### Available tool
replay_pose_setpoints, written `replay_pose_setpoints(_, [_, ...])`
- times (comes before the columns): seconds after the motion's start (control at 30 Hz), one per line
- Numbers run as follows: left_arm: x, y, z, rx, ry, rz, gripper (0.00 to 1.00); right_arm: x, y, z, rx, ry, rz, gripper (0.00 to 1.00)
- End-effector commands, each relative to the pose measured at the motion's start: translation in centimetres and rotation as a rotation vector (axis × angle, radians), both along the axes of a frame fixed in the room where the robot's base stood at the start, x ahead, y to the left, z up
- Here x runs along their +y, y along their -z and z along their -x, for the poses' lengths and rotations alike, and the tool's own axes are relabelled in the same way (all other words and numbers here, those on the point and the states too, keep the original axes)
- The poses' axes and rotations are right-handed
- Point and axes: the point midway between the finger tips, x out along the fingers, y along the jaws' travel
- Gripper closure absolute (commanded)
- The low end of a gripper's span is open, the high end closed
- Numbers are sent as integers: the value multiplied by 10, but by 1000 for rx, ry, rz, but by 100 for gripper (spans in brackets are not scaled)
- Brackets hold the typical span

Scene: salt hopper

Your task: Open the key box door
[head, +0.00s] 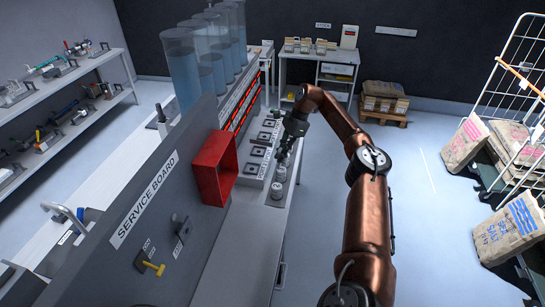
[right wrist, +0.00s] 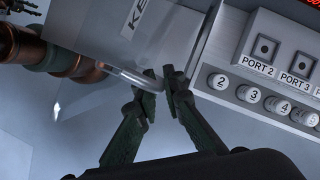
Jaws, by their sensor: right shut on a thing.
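In the right wrist view, a pale grey panel (right wrist: 165,35) carries a label that starts with "KE"; the rest is cut off. A bent metal handle (right wrist: 125,78) runs along its lower edge. My right gripper (right wrist: 160,80) has its two dark fingers shut on this handle at its bend. In the head view my right gripper (head: 290,143) is beside the port panel (head: 261,150), and the handle is too small to make out there. A red box (head: 213,168) stands out from the service board (head: 150,210). My left gripper is not in view.
A wire cage with sacks (head: 505,230) is at the right. The floor (head: 430,160) between is clear.

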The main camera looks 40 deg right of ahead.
Motion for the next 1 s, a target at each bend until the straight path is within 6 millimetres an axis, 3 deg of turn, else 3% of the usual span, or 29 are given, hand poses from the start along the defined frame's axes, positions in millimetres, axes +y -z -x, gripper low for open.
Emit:
replay_pose_setpoints(0.37, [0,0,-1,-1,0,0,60,-2,-1,1,1,4,2,100])
replay_pose_setpoints(0.4, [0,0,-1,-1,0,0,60,-2,-1,1,2,4,1,89])
replay_pose_setpoints(0.6, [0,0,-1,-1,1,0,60,-1,0,0,2,3,1,75])
replay_pose_setpoints(1.0, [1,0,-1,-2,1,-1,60,-3,-7,1,0,2,1,74])
